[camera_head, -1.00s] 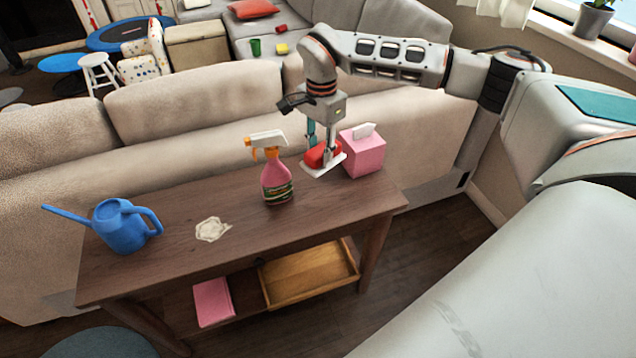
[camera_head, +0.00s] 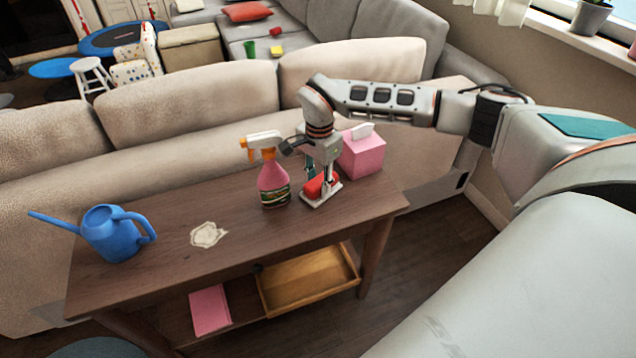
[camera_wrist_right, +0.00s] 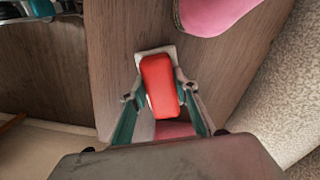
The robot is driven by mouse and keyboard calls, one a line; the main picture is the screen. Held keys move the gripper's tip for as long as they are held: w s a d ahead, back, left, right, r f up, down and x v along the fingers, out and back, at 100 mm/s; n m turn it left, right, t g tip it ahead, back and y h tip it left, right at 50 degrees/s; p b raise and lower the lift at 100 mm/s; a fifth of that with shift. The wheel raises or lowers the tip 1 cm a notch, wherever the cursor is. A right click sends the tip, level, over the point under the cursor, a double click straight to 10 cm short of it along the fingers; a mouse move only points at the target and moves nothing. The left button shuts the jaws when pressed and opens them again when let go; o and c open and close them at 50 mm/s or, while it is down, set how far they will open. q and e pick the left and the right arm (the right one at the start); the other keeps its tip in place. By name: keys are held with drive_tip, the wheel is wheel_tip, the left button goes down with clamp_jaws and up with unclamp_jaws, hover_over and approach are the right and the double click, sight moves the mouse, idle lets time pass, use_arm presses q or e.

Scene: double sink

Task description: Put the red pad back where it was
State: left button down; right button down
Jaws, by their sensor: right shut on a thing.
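The red pad (camera_head: 319,187) has a red block on a flat white plate. It is at the right part of the wooden table, between the pink spray bottle (camera_head: 273,186) and the pink tissue box (camera_head: 362,157). My right gripper (camera_head: 323,176) points down and is shut on it. In the right wrist view the red pad (camera_wrist_right: 160,85) sits between the two fingers of my right gripper (camera_wrist_right: 162,100). Its plate is low at the tabletop; I cannot tell if it touches. A pale stain (camera_head: 208,235) is on the table. My left gripper is out of view.
A blue watering can (camera_head: 112,235) stands at the left end of the wooden table (camera_head: 165,262). Below are an open wooden drawer or tray (camera_head: 308,282) and a pink book-like thing (camera_head: 210,309). A beige sofa (camera_head: 190,100) runs behind the table. The table's front right is clear.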

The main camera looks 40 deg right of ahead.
sight(319, 181)
drive_tip(key=shift+f, duration=0.15)
drive_tip(key=c, duration=1.6)
unclamp_jaws()
drive_tip(key=shift+o, duration=0.2)
wheel_tip(319, 181, up, 12)
drive_tip(key=p, duration=0.2)
drive_tip(key=shift+d, duration=0.1)
